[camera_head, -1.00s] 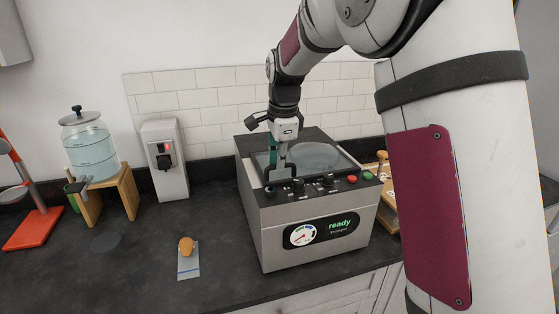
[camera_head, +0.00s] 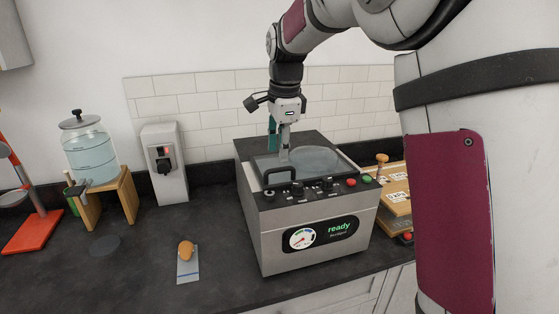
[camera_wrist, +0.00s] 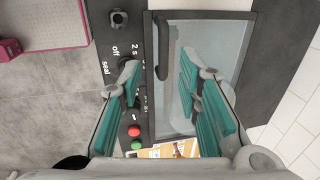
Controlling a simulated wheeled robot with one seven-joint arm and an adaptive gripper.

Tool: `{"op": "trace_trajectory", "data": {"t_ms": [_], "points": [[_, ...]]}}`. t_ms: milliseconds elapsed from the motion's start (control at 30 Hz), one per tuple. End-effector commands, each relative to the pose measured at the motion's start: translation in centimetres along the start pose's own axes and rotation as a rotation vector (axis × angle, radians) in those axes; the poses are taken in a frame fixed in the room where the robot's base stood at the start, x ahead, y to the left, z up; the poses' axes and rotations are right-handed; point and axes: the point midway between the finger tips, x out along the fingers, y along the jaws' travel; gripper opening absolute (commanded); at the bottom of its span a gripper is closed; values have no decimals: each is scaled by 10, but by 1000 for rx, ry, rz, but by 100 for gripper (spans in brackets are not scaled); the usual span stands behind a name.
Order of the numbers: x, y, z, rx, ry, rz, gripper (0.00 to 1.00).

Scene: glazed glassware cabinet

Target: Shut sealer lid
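The sealer (camera_head: 310,215) is a grey box with a black top on the counter. Its display reads "ready". Its lid (camera_head: 318,158), a glazed panel in a black frame, lies down flat on the top. The black lid handle (camera_head: 280,176) is at the front left of the lid. In the wrist view the lid glass (camera_wrist: 205,45) and handle (camera_wrist: 161,50) show beyond my fingers. My gripper (camera_head: 281,152) is above the lid, behind and above the handle. In the wrist view my gripper (camera_wrist: 160,78) has its fingers apart, with nothing held between them.
Knobs and red and green buttons (camera_head: 359,181) line the sealer's front edge. A wooden stand with a glass jar (camera_head: 90,155) and a wall-side dispenser (camera_head: 163,160) are left. A small strip with an orange item (camera_head: 187,262) lies on the counter. Wooden boxes (camera_head: 394,188) stand right.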

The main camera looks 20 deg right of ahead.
Motion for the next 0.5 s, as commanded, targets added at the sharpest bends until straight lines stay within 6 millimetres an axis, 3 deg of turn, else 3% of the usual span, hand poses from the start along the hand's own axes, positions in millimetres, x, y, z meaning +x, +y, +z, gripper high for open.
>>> {"op": "trace_trajectory", "data": {"t_ms": [200, 500], "points": [[-42, 0, 0, 0, 0, -1, 31], [-65, 1, 0, 0, 0, 3, 31]]}}
